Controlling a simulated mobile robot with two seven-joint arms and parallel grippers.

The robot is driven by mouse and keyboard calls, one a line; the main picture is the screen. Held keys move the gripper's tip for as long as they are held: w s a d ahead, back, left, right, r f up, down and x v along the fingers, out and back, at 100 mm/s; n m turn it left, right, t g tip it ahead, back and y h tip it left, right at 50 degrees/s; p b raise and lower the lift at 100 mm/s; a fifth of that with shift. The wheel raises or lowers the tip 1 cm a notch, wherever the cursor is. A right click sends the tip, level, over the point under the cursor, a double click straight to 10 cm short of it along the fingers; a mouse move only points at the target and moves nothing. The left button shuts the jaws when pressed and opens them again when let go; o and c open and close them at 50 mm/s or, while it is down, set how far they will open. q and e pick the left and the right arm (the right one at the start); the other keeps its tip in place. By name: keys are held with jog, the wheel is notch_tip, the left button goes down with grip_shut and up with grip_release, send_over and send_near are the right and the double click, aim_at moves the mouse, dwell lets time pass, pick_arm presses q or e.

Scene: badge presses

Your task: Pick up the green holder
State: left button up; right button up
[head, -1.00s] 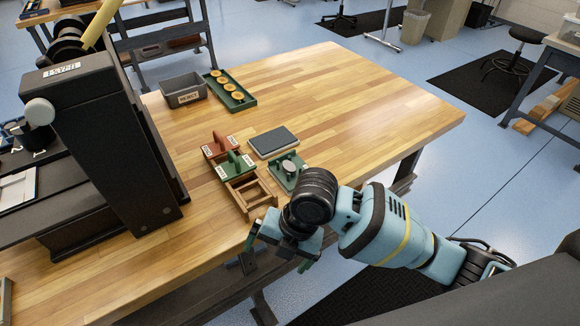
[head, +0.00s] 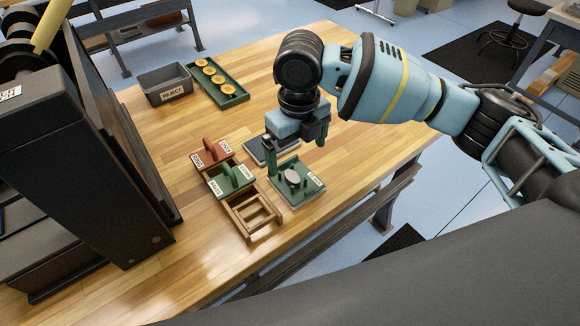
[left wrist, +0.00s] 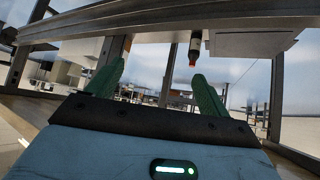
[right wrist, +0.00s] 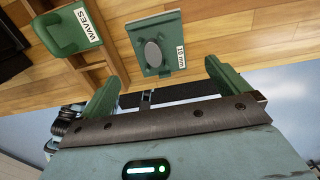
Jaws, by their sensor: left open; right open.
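A green holder with an arched handle and white labels (head: 238,172) sits in a wooden rack (head: 238,222), in front of a similar red-brown holder (head: 211,152). In the right wrist view the green holder (right wrist: 70,38) shows at upper left, labelled WAVES. Right of it stands a green plate with posts and a grey disc (head: 305,194), also in the right wrist view (right wrist: 168,17). My right gripper (head: 297,148) is open and empty, above and behind that plate, to the right of the green holder. My left gripper (left wrist: 158,74) is open and empty, away from these things.
A dark grey flat pad (head: 258,152) lies partly hidden behind my right gripper. A grey REJECT bin (head: 155,88) and a green tray (head: 238,93) of gold discs stand farther back. A large dark press (head: 90,180) stands at left. The right part of the table is clear.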

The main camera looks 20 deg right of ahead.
aim_at(295, 173)
jog(key=shift+s+f, duration=0.15)
jog(key=shift+f, duration=0.95)
jog(key=shift+w+a+f, duration=0.1)
jog(key=shift+w+f, duration=0.1)
jog(key=shift+f, duration=1.25)
jog(key=shift+w+f, duration=0.15)
jog(key=shift+f, duration=1.25)
jog(key=shift+c, duration=0.3)
jog(key=c, duration=1)
